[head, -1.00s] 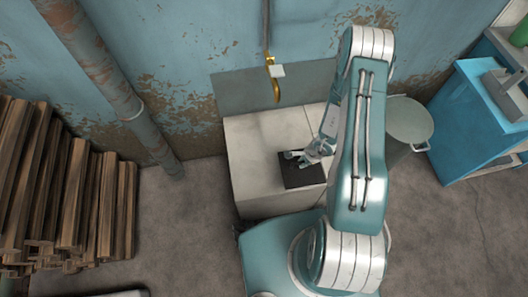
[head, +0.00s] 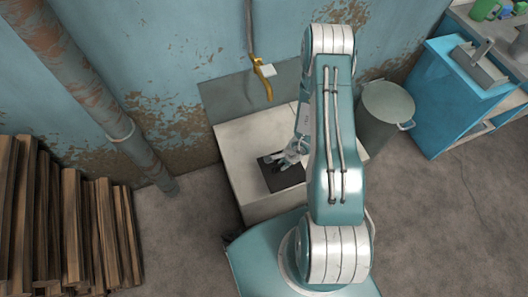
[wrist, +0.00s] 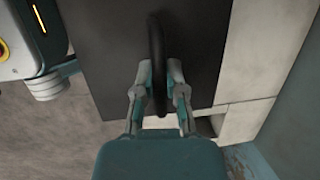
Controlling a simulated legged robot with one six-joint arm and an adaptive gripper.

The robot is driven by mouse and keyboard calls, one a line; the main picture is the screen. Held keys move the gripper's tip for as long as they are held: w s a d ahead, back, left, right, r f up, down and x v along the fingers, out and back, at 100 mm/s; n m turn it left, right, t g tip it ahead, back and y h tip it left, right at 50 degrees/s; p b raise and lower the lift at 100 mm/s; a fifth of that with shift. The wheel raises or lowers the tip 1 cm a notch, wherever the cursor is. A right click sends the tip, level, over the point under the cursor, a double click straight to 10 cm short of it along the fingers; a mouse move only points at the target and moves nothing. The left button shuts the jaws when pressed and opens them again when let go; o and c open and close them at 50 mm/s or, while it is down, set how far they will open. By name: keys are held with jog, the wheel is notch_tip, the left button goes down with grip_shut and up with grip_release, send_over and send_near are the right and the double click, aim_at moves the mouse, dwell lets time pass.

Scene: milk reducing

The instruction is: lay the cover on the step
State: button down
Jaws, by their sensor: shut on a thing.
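The cover (head: 287,181) is a flat dark plate with a black bar handle (wrist: 156,45). In the head view it lies over the right part of the pale step (head: 245,150), partly behind my arm. My gripper (head: 287,160) is above the cover; in the wrist view its fingers (wrist: 158,92) are shut on the handle. The wrist view shows the cover beside the pale step surface (wrist: 265,60), with a small dark gap (wrist: 208,126) near the cover's edge. I cannot tell whether the cover touches the step or hangs just above it.
A yellow tap (head: 262,78) hangs over the step's back. A grey-green bin (head: 386,105) stands right of it, beside a blue cabinet (head: 460,105). Timber (head: 60,230) is stacked at left by a rusty pipe (head: 85,85). Floor between timber and step is clear.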

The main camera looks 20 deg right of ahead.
aim_at(262, 159)
jog(key=w+a+f, duration=0.1)
jog(key=w+a, duration=0.1)
jog(key=w+a+f, duration=0.1)
jog(key=w+a, duration=0.1)
jog(key=w+a+f, duration=0.2)
jog(key=w, duration=0.1)
jog(key=shift+f, duration=0.1)
jog(key=w+a+f, duration=0.1)
jog(key=w+f, duration=0.1)
jog(key=f, duration=0.1)
jog(key=w+a+f, duration=0.1)
jog(key=f, duration=0.1)
jog(key=shift+w+a+f, duration=0.15)
jog(key=shift+w+a, duration=0.1)
jog(key=shift+a, duration=0.1)
jog(key=shift+d+x, duration=0.15)
jog(key=shift+x, duration=0.7)
jog(key=shift+d+x, duration=0.15)
jog(key=shift+x, duration=0.75)
jog(key=shift+s+f, duration=0.1)
jog(key=shift+f, duration=0.05)
jog(key=c, duration=0.7)
grip_release()
